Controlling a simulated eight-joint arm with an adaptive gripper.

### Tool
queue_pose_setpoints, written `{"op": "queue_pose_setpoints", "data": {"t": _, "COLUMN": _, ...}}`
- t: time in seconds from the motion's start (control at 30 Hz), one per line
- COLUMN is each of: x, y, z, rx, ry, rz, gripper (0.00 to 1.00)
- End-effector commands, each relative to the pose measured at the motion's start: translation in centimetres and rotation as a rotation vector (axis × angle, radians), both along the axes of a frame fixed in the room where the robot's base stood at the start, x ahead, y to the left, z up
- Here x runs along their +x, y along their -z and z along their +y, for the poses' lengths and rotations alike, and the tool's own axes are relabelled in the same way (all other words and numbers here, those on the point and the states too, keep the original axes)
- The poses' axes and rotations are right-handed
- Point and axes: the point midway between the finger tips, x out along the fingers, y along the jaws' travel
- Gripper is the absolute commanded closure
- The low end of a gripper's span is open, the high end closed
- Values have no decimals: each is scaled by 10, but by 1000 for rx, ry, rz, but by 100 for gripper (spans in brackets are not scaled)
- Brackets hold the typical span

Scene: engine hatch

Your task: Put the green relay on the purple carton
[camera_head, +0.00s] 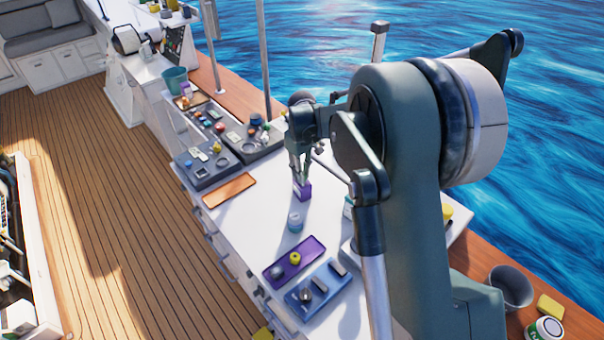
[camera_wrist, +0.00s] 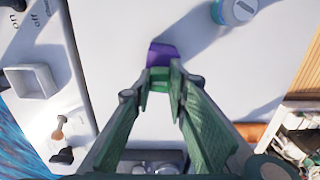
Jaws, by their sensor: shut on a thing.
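The purple carton (camera_head: 303,191) stands on the white worktop, directly below my gripper (camera_head: 299,176). In the wrist view the carton (camera_wrist: 162,53) shows just beyond my fingertips (camera_wrist: 160,82). My gripper points down and is shut on a small green piece, the green relay (camera_wrist: 159,77), seen between the fingertips. The relay is at the carton's near edge in the wrist view. I cannot tell whether it touches the carton's top. In the head view the fingers hide the relay.
A blue jar with a grey lid (camera_head: 295,222) stands in front of the carton. A purple tray (camera_head: 283,271) and a blue tray (camera_head: 330,291) lie nearer the front. An orange mat (camera_head: 229,190) and dark control panels (camera_head: 211,166) lie to the left. White worktop around the carton is clear.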

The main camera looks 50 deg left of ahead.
Motion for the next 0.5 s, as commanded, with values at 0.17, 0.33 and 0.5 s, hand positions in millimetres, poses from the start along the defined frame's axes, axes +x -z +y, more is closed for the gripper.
{"op": "queue_pose_setpoints", "data": {"t": 0.17, "x": 0, "y": 0, "z": 0, "rx": 0, "ry": 0, "rz": 0, "gripper": 95}}
{"op": "queue_pose_setpoints", "data": {"t": 0.33, "x": 0, "y": 4, "z": 0, "rx": 0, "ry": 0, "rz": 0, "gripper": 95}}
{"op": "queue_pose_setpoints", "data": {"t": 0.5, "x": 0, "y": 3, "z": 0, "rx": 0, "ry": 0, "rz": 0, "gripper": 69}}
